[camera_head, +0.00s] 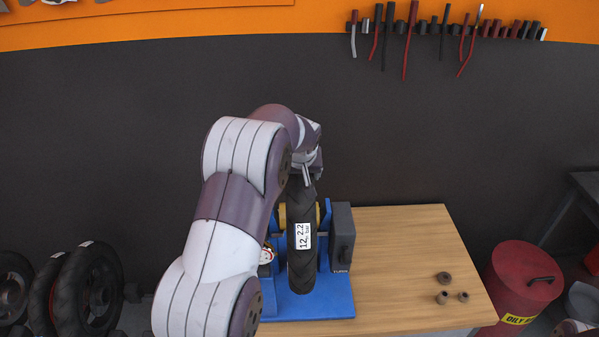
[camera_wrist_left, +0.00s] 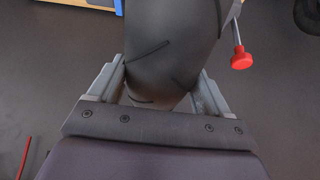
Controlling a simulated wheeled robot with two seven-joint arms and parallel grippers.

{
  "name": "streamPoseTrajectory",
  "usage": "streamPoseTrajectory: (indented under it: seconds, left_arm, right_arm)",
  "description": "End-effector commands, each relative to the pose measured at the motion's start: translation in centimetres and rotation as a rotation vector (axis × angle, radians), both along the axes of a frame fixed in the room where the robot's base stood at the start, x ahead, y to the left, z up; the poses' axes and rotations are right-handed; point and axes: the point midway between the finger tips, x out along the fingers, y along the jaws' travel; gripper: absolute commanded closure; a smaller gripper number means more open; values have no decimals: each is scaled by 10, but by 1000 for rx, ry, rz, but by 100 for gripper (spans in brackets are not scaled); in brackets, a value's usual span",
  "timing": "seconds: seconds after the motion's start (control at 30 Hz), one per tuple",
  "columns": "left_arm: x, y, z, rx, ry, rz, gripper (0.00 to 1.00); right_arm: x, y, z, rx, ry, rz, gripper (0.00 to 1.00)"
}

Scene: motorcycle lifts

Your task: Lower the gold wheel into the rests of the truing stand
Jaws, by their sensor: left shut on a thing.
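The gold wheel (camera_head: 301,262) with its black tyre stands upright between the blue posts of the truing stand (camera_head: 318,304); a bit of gold shows behind the tyre. A white label marked 12 2.2 is on the tread. My left gripper (camera_head: 309,176) is at the top of the tyre, pointing down. In the left wrist view the two fingers (camera_wrist_left: 160,88) lie on either side of the black tyre (camera_wrist_left: 170,45), shut on it. The arm hides the stand's left side. I cannot tell whether the axle sits in the rests. My right gripper is not in view.
The stand is on a wooden table (camera_head: 410,255). Several small round parts (camera_head: 444,278) lie at the table's right. A red oily-waste bin (camera_head: 521,285) stands right of the table. Other wheels (camera_head: 88,290) stand at the lower left. A red knob (camera_wrist_left: 241,59) is beside the tyre.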

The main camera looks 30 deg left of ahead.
Motion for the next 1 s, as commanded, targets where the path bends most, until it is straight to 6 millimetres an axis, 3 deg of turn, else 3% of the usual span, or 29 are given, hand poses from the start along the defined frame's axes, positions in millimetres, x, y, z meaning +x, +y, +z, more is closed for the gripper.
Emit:
streamPoseTrajectory:
  seconds: [0.03, 0.57, 0.6, 0.63, 0.67, 0.8, 0.83, 1.0]
  left_arm:
    - [4, 1, 8, 6, -21, -2, 100]
    - [4, 1, 3, 6, -20, -2, 100]
    - [4, 1, 3, 5, -19, -2, 15]
    - [4, 1, 3, 5, -19, -2, 5]
    - [3, 1, 3, 5, -17, -1, 0]
    - [2, 0, 0, 3, -11, -1, 0]
    - [-2, -1, -10, -3, 11, 1, 0]
    - [-7, -4, 5, 0, 0, 0, 0]
  right_arm:
    - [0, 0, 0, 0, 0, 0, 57]
    - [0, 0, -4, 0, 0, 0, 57]
    - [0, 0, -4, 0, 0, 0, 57]
    - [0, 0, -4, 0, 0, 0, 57]
    - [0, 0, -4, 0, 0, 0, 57]
    - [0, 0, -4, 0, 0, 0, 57]
    - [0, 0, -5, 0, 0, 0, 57]
    - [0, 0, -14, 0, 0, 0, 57]
